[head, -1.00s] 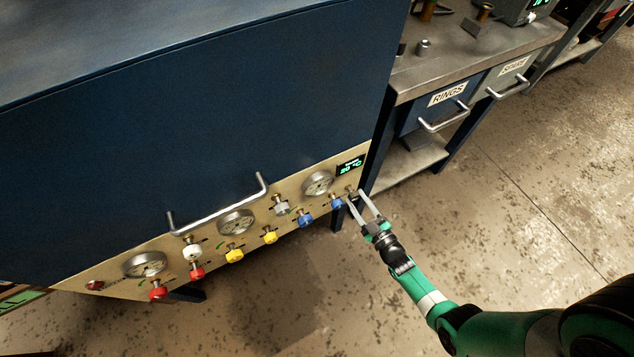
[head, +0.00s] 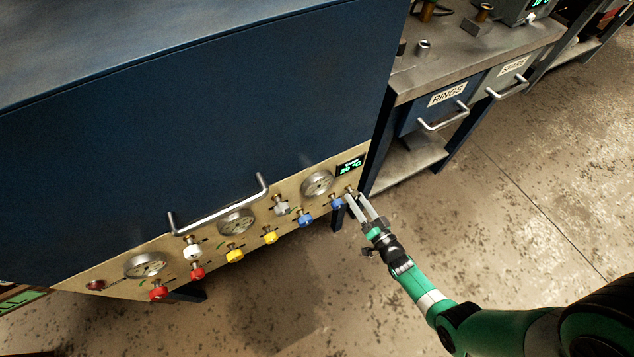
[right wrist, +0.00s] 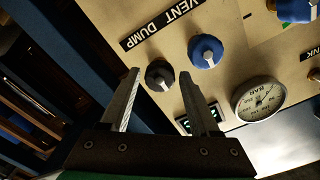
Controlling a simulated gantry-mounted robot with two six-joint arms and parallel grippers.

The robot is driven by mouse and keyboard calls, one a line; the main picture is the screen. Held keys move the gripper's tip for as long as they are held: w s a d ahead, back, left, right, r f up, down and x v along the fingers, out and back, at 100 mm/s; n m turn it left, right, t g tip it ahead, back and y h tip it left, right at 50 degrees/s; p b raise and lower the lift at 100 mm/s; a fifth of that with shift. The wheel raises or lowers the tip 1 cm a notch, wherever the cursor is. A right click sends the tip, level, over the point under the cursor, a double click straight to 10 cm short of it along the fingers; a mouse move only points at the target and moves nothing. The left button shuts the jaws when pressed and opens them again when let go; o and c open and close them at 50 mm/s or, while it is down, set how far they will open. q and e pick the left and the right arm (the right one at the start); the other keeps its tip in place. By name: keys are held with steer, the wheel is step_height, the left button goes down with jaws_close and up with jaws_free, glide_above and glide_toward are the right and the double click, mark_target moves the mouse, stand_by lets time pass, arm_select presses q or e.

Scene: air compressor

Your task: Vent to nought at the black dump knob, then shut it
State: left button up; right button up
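The black dump knob (right wrist: 159,75) shows in the right wrist view below the VENT DUMP label (right wrist: 160,28). It has a pale pointer mark. My right gripper (right wrist: 158,74) is open, with one finger on each side of the knob in that view; I cannot tell whether they touch it. In the head view the right gripper (head: 354,195) is at the right end of the panel, where the knob is mostly hidden. A dial gauge marked BAR (right wrist: 258,100) is near the knob; its reading is too small to tell. My left gripper is not in view.
A blue knob (right wrist: 206,51) is close beside the black one. The cream panel (head: 120,285) also carries red, yellow and white knobs, gauges and a green-lit display (head: 350,166). A bar handle (head: 220,205) sticks out above. A workbench (head: 470,55) stands at right.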

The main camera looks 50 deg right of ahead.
steer(key=shift+s, duration=0.1)
steer(key=shift+s+a, duration=0.15)
steer(key=shift+s, duration=0.2)
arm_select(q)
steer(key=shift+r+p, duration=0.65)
arm_select(e)
steer(key=v, duration=0.5)
steer(key=shift+a, duration=0.1)
